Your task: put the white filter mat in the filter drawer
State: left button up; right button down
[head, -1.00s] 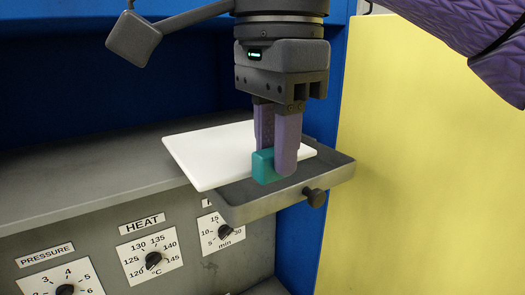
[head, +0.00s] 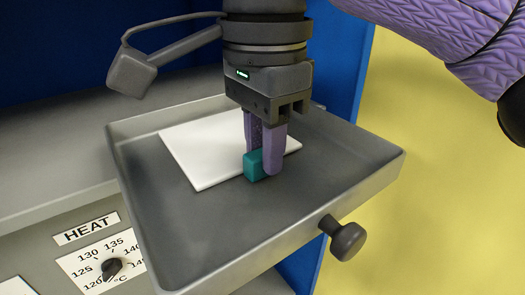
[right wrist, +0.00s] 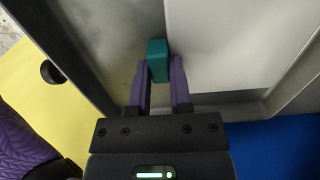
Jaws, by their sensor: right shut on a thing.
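The white filter mat (head: 205,155) lies flat inside the walls of the filter drawer (head: 330,190), toward its back left. I cannot tell whether it fully rests on the drawer floor. A teal block (head: 253,166) sits at the mat's front right edge and looks joined to it. My right gripper (head: 264,160) points down and is shut on this block. In the right wrist view, the teal block (right wrist: 157,58) is between the fingers and the white mat (right wrist: 205,45) extends beside it. The gripper hides part of the mat. My left gripper is not in view.
The drawer is pulled out and has a dark round knob (head: 347,240) on its front. Grey press panels with a HEAT dial (head: 111,268) are at lower left. The drawer floor in front of the mat is bare. A blue frame (head: 355,60) stands behind.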

jog(key=shift+d+f, duration=0.1)
jog(key=shift+s+f, duration=0.1)
jog(key=c, duration=0.5)
grip_release()
jog(key=shift+c, duration=0.2)
pick_arm(q)
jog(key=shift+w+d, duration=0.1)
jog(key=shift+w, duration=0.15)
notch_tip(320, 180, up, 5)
jog(key=p, duration=0.5)
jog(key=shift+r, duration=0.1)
pick_arm(e)
notch_tip(320, 180, up, 12)
jog(key=shift+r, duration=0.2)
